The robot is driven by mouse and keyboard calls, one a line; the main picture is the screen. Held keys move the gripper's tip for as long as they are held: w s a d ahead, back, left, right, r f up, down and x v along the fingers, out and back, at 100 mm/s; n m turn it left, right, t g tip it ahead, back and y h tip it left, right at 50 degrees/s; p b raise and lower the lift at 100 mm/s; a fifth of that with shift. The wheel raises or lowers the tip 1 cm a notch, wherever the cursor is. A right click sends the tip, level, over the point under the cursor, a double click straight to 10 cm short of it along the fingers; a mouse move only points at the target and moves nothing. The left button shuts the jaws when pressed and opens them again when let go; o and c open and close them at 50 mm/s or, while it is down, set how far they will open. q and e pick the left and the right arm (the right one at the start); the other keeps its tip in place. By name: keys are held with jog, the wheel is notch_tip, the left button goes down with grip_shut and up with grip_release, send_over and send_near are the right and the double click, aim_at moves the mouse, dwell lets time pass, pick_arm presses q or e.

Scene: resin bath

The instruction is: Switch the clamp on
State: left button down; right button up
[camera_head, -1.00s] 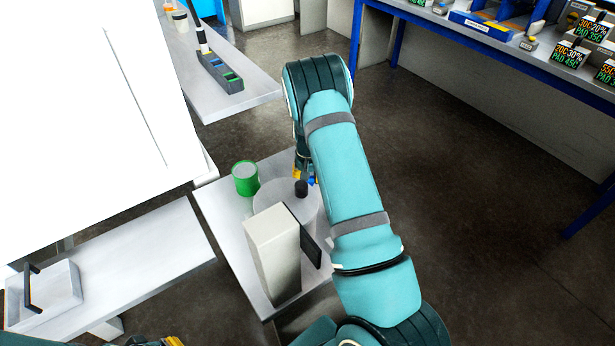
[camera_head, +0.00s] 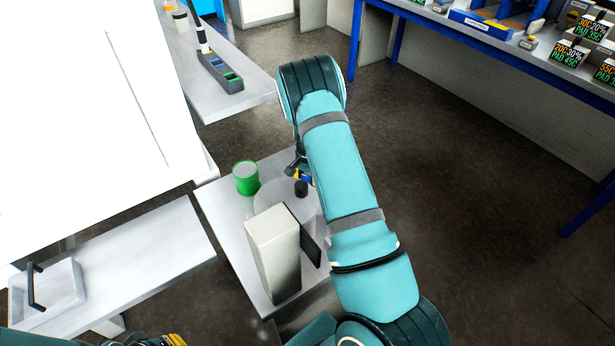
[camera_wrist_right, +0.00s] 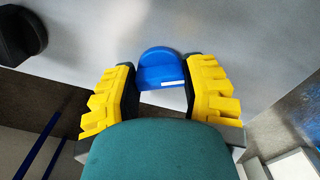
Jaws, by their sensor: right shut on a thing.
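The blue clamp switch (camera_wrist_right: 161,68), a rounded tab with a white mark, sits on the grey face of a unit in the right wrist view. My right gripper (camera_wrist_right: 160,95) has its yellow-padded fingers on either side of it and is shut on it. In the head view the right gripper (camera_head: 300,172) is at the right edge of the round grey plate, mostly hidden by my arm. Only a little of the switch shows there. My left gripper (camera_head: 172,340) is barely in view at the bottom edge, and its fingertips are cut off.
The small table (camera_head: 228,232) holds a green can (camera_head: 246,178), a round grey plate (camera_head: 272,198) with a black knob (camera_head: 301,188), and a white box (camera_head: 272,250) with a dark panel. A blue-framed bench (camera_head: 450,50) stands at the right. Floor between is clear.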

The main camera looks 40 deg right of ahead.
jog(key=shift+s+f, duration=0.1)
jog(key=o, duration=1.2)
notch_tip(320, 180, up, 12)
dwell(0.4)
